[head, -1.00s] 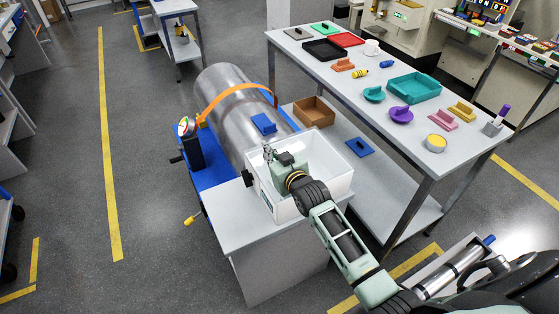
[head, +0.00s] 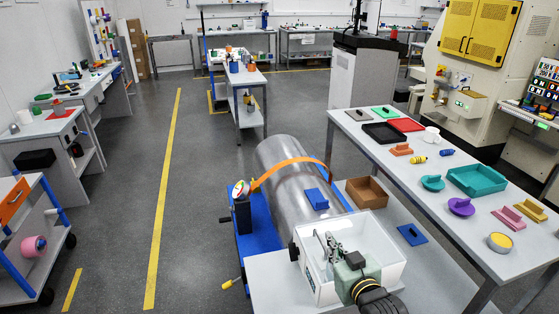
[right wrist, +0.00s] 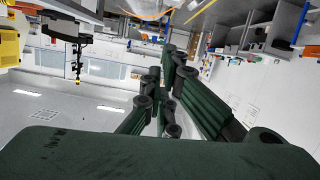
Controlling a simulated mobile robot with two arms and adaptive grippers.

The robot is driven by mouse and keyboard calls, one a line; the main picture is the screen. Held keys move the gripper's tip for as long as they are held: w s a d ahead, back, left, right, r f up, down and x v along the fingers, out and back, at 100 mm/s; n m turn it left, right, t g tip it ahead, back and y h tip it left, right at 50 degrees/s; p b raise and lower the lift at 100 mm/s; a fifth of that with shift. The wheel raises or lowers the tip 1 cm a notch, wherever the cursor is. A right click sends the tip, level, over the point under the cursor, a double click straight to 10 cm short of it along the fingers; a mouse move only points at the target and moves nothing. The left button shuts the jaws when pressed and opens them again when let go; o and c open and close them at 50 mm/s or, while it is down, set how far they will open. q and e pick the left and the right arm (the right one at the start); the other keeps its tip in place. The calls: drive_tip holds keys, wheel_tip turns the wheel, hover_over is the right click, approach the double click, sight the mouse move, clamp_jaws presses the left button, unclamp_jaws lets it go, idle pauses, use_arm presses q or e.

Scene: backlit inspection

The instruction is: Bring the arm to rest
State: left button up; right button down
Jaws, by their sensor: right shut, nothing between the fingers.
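My right gripper (head: 326,243) appears over the white bin (head: 388,262) at the bottom of the head view, with its arm coming in from the bottom edge. Its fingers (right wrist: 170,62) are together and empty in the right wrist view. That view shows the room upside down past the fingers, with no object between them. The bin floor is partly hidden by the gripper and wrist. My left gripper is not in view.
A large metal cylinder (head: 290,186) with an orange strap (head: 290,162) lies on a blue base just beyond the bin. A table (head: 458,221) with coloured parts stands at right. Open floor (head: 200,200) lies left.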

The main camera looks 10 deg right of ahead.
drive_tip(key=s+a+f+g, duration=0.1)
drive_tip(key=s+f+g, duration=0.25)
drive_tip(key=s, duration=0.65)
drive_tip(key=s+a+f+g, duration=0.2)
drive_tip(key=s+f+g, duration=0.15)
drive_tip(key=s, duration=0.75)
drive_tip(key=s+a+f+g, duration=0.1)
drive_tip(key=s+f+g, duration=0.3)
drive_tip(key=s, duration=0.6)
wheel_tip(320, 180, down, 25)
drive_tip(key=g, duration=0.2)
drive_tip(key=s+d+f+g+b, duration=0.1)
drive_tip(key=s+d+f, duration=0.2)
drive_tip(key=s+f, duration=1.5)
drive_tip(key=shift+s+f+n+h+b, duration=0.2)
drive_tip(key=shift+f+n+h+b, duration=0.1)
drive_tip(key=shift+n+h+b, duration=0.1)
